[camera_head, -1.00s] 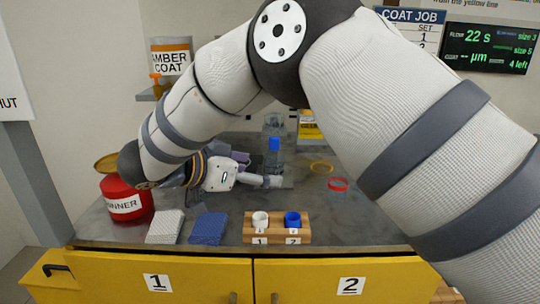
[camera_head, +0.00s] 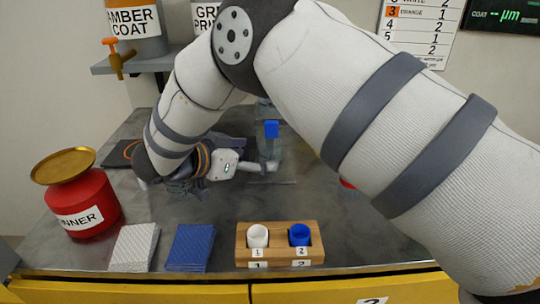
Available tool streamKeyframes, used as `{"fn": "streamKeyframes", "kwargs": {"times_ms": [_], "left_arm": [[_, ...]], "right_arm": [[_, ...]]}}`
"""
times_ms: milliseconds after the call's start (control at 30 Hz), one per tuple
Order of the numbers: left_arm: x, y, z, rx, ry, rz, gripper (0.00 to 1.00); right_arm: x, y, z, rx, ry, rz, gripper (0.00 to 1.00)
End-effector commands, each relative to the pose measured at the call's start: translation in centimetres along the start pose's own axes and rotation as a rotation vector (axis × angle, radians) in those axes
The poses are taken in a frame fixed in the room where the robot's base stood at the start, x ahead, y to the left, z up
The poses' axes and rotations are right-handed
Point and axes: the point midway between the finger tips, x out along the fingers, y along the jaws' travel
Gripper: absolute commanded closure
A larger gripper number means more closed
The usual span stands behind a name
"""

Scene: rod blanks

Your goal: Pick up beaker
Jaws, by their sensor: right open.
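A clear, see-through vessel that looks like the beaker (camera_head: 268,146) stands upright at the back middle of the bench, with a blue patch (camera_head: 271,129) near its top. My right gripper (camera_head: 262,163) lies low and sideways from the left, its fingers pointing right. It is open, with a pale finger reaching across the front of the vessel's lower part. I cannot tell whether it touches the glass. The other finger is partly hidden, and my right arm covers much of the right side. My left gripper is not in view.
A red thinner can (camera_head: 85,208) stands at left. The bench (camera_head: 330,215) is clear behind the rack.

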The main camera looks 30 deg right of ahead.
Motion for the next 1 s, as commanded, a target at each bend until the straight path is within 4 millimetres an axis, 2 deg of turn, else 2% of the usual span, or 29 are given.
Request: {"fn": "streamKeyframes", "kwargs": {"times_ms": [233, 333, 500, 700, 1000], "left_arm": [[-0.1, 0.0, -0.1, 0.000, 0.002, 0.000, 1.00], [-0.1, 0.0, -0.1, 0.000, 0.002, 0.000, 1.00], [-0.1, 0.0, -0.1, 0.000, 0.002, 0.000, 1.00], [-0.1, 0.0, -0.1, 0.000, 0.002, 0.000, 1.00], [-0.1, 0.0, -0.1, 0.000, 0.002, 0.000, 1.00]], "right_arm": [[4.3, 0.1, 0.0, 0.000, 0.000, 0.002, 0.24], [5.0, 0.1, 0.0, 0.000, -0.001, 0.001, 0.24], [5.0, 0.0, -0.1, 0.000, -0.001, 0.000, 0.24], [5.0, 0.0, -0.1, 0.000, 0.000, 0.000, 0.70], [5.0, 0.0, -0.1, 0.000, 0.000, 0.000, 0.72]]}}
